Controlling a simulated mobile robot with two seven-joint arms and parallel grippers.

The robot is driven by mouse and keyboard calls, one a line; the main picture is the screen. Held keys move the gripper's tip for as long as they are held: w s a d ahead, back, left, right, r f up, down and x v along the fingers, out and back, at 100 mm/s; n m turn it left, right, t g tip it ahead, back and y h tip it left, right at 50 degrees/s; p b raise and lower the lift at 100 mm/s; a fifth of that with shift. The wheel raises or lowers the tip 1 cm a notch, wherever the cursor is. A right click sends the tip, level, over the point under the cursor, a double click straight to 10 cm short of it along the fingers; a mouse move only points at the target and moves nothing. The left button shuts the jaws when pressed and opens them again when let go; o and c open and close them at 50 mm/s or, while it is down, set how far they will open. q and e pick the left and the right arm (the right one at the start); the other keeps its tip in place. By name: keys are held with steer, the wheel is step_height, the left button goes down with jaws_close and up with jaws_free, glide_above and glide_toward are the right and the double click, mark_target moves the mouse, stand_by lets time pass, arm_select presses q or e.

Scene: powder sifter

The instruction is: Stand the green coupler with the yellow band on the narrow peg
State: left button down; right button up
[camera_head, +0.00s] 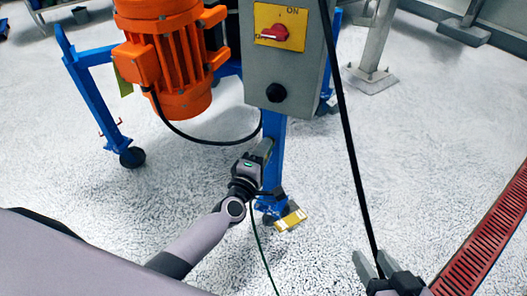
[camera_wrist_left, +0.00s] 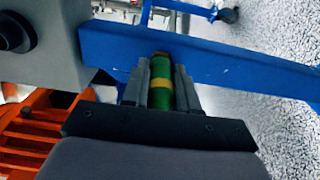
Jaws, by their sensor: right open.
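The green coupler with the yellow band (camera_wrist_left: 161,92) lies between the two fingers of my left gripper (camera_wrist_left: 161,85) in the left wrist view, with the fingers close against both sides. Its far end looks brownish and is near a blue beam; I cannot tell whether it touches. In the head view my left gripper (camera_head: 263,152) is in front of the blue post under the grey switch box, and the coupler cannot be made out there. My right gripper (camera_head: 375,264) is open and empty at the bottom right. I cannot make out the narrow peg in either view.
The grey switch box (camera_head: 283,68) with a red switch hangs above my left gripper. An orange motor (camera_head: 172,60) stands to its left on a blue frame (camera_head: 88,95). A black cable (camera_head: 350,140) runs down to my right gripper.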

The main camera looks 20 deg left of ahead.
arm_select(q)
steer(key=shift+s, duration=0.15)
steer(key=shift+s+a+p, duration=0.2)
steer(key=shift+s+p, duration=0.25)
steer(key=shift+s, duration=1)
steer(key=shift+s+a+p, duration=0.15)
steer(key=shift+s+p, duration=0.3)
steer(key=shift+s, duration=0.95)
arm_select(e)
steer(key=shift+w+a+r, duration=0.1)
steer(key=shift+r, duration=0.85)
